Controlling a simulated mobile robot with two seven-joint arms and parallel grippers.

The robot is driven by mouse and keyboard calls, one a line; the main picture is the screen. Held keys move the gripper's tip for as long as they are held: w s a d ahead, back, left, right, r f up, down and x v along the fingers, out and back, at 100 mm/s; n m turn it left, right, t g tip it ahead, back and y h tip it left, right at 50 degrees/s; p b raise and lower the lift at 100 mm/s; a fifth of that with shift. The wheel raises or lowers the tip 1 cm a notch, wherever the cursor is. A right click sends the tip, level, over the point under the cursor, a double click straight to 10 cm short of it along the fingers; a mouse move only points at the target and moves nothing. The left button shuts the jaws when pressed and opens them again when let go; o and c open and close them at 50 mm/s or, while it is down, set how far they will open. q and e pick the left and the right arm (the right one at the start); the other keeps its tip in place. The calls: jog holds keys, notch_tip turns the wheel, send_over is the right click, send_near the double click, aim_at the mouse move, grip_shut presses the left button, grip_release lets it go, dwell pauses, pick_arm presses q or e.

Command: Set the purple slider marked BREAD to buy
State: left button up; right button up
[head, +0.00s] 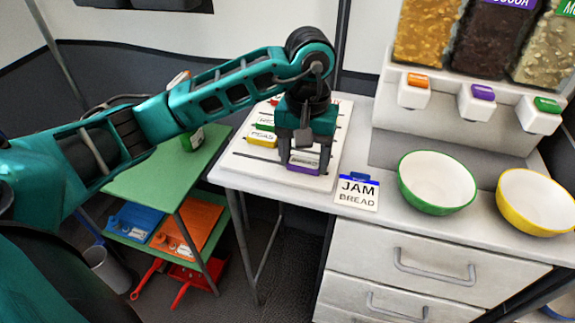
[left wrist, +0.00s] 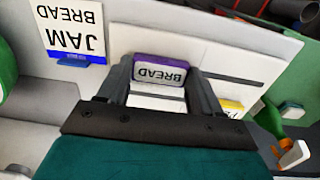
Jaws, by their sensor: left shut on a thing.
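The purple slider marked BREAD (left wrist: 160,74) sits on the white slider board (head: 255,177), at the board's near right part. It also shows in the head view (head: 303,162), partly hidden by my gripper. My left gripper (head: 303,165) points down at the board and is shut on the slider, with one finger on each side of it in the left wrist view (left wrist: 160,82). A yellow slider marked PEAS (head: 262,137) is farther left along the board. The words at the board's ends are not readable. My right gripper is not in view.
A JAM BREAD card (head: 357,191) stands right of the board. A green bowl (head: 437,181) and a yellow bowl (head: 538,201) are farther right, below the dispensers (head: 470,100). A green shelf table (head: 150,180) stands left of the counter.

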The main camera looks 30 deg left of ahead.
aim_at(307, 163)
pick_arm(q)
jog(key=shift+d, duration=0.15)
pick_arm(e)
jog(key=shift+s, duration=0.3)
pick_arm(q)
jog(key=o, duration=1.5)
jog(key=shift+d, duration=0.1)
jog(key=shift+o, duration=0.2)
notch_tip(307, 163, up, 13)
jog(key=p, duration=0.2)
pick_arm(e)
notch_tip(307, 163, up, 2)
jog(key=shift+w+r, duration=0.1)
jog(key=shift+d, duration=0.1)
